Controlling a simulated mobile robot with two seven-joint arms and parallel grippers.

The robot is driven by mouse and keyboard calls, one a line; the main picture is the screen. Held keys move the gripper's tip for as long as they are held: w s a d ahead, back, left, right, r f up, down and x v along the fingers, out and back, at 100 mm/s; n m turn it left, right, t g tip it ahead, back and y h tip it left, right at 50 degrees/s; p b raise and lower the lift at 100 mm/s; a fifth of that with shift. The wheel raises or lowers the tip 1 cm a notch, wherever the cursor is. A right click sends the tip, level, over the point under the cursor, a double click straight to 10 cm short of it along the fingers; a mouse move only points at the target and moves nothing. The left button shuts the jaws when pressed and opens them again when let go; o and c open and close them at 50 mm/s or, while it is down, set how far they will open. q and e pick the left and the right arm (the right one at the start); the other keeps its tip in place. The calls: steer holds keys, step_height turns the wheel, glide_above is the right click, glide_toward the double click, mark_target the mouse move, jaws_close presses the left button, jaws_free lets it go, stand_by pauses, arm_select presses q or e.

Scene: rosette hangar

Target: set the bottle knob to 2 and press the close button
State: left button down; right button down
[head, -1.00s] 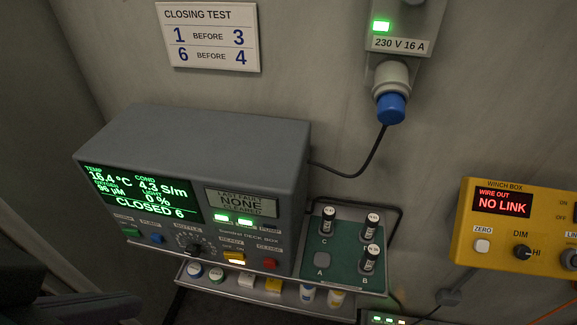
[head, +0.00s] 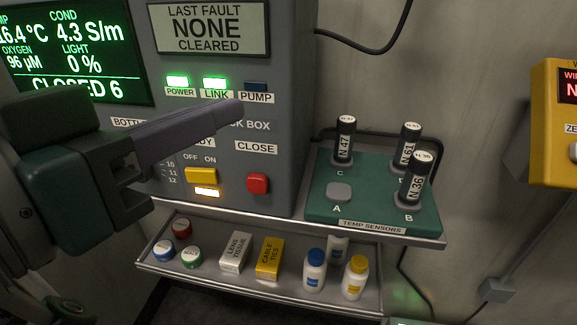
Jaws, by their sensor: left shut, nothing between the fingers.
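The grey deck box (head: 290,110) fills the left and middle. Its red button (head: 257,183) sits under the CLOSE label, uncovered. The bottle knob is hidden behind my left gripper (head: 236,107); only part of the BOTTLE label (head: 128,122) and the scale numbers 10, 11 and 12 show. The green screen (head: 80,50) reads CLOSED 6 on its partly covered bottom line. My left gripper comes in from the left in front of the panel, its fingers shut and empty, pointing right. Contact with the panel cannot be told. My right gripper is out of view.
A yellow switch (head: 201,175) marked OFF and ON has a lit lamp below. A green sensor tray (head: 320,205) with several black sensors stands right of the box. A shelf (head: 350,303) below holds bottles and small boxes. A yellow winch box (head: 555,130) is at far right.

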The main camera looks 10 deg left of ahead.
mark_target(257, 184)
arm_select(q)
step_height(257, 184, down, 18)
steer(key=s+a+n+t+h+b, duration=0.1)
steer(key=t+b, duration=0.8)
steer(key=b, duration=2.2)
steer(key=n+h, duration=0.1)
steer(key=h, duration=0.1)
steer(key=shift+s+h, duration=0.3)
steer(key=shift+s, duration=0.1)
steer(key=shift+a+r, duration=0.1)
steer(key=shift+r, duration=0.05)
steer(key=w+b, duration=0.3)
steer(key=w, duration=0.5)
steer(key=shift+w+d, duration=0.25)
steer(key=shift+w, duration=0.15)
steer(key=shift+w, duration=0.15)
steer(key=shift+w, duration=0.3)
